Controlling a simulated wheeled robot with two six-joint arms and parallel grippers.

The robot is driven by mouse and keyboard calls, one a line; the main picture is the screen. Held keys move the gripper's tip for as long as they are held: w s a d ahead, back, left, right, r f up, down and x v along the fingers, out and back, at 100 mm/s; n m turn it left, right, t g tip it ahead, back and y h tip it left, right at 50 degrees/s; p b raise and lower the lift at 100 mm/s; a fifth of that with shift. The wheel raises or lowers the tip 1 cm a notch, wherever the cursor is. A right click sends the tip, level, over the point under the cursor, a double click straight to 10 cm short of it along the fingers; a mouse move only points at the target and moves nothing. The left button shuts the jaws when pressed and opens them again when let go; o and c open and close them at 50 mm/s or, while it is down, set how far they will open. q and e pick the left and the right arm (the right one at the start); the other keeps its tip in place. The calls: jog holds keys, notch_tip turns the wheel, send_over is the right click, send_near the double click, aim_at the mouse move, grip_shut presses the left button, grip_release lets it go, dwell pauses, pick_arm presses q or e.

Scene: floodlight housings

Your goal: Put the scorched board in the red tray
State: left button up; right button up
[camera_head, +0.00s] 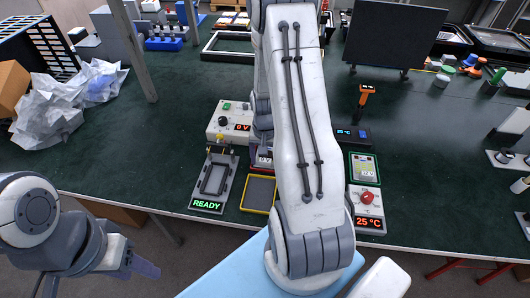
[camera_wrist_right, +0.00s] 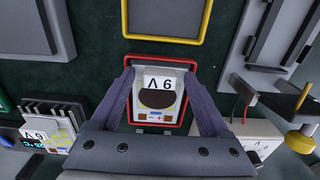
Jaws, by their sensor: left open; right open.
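The scorched board (camera_wrist_right: 157,98), pale with a dark oval burn and an upside-down label, lies inside the red tray (camera_wrist_right: 155,57) in the right wrist view. The tray's red rim shows around it. My right gripper (camera_wrist_right: 159,72) is open, with one finger on each side of the board; I cannot tell whether they touch it. In the head view, my right arm hides most of the red tray (camera_head: 262,168) and the gripper. My left gripper (camera_head: 132,263) is open and empty at the lower left, off the table's front edge.
An empty yellow tray (camera_head: 259,194) sits in front of the red one. A READY fixture (camera_head: 213,182) and a 0 V box (camera_head: 229,121) stand left. A green tray (camera_head: 365,168) with a board and a 25 °C box (camera_head: 367,208) stand right. Another board (camera_wrist_right: 48,136) lies by a finned block.

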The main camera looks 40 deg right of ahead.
notch_tip(320, 180, up, 12)
dwell(0.4)
jog(key=s+a+r+n, duration=0.1)
jog(key=a+r+n, duration=0.25)
jog(key=a, duration=0.65)
jog(key=s+a+r+n, duration=0.1)
jog(key=a+r+n, duration=0.1)
jog(key=a+n, duration=0.5)
jog(key=s+a+r+n+y, duration=0.1)
jog(key=s+a+n, duration=0.6)
jog(key=s+a, duration=0.7)
jog(key=shift+s+r, duration=0.2)
jog(key=shift+r, duration=0.7)
jog(key=shift+r, duration=0.1)
